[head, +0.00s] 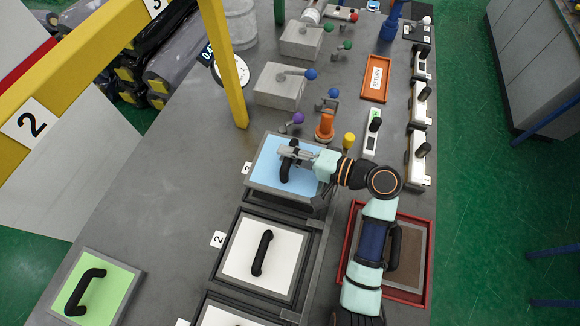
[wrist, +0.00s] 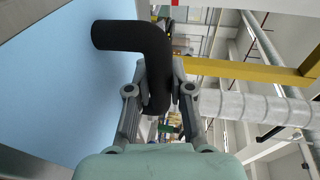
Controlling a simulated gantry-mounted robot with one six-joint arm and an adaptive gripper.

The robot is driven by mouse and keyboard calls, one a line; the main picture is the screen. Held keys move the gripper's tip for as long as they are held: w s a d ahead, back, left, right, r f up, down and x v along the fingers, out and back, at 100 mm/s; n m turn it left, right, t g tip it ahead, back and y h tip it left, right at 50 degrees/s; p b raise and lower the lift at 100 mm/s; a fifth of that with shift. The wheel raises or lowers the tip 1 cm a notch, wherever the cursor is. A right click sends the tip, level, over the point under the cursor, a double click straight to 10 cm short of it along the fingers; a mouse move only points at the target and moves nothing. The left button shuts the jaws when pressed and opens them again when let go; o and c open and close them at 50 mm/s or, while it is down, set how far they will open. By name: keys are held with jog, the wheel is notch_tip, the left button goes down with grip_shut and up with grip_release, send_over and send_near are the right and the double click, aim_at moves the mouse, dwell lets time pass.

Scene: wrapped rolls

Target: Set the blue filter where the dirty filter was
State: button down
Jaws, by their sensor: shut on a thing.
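The blue filter (head: 266,163), a square panel with a black handle, is at the far end of the row of filter slots, by a number label. In the wrist view its blue face (wrist: 60,85) fills the left side. My gripper (head: 288,158) is shut on the black handle (wrist: 130,37), one finger on each side. I cannot tell whether the panel sits in its slot or hangs just above it. A brown, dirty-looking filter (head: 413,262) lies in a red tray (head: 350,225) at the right, partly hidden by my arm.
A white filter (head: 240,250) sits in the slot labelled 2; another is cut off below. A green filter (head: 112,280) lies at the lower left. Levers, grey blocks (head: 280,85), an orange tray (head: 376,78) and a yellow post (head: 228,80) stand beyond. Grey table (head: 180,190) is clear at left.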

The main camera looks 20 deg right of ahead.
aim_at(303, 174)
notch_tip(303, 174, down, 8)
jog(key=shift+w+r, duration=0.1)
dwell(0.4)
jog(key=c, duration=1)
grip_release()
jog(key=shift+c, duration=0.2)
jog(key=shift+d, duration=0.15)
jog(key=b+v, duration=0.1)
jog(key=v, duration=0.2)
jog(key=shift+s+d, duration=0.15)
jog(key=shift+s, duration=0.15)
jog(key=shift+s+r, duration=0.1)
jog(key=shift+r, duration=0.05)
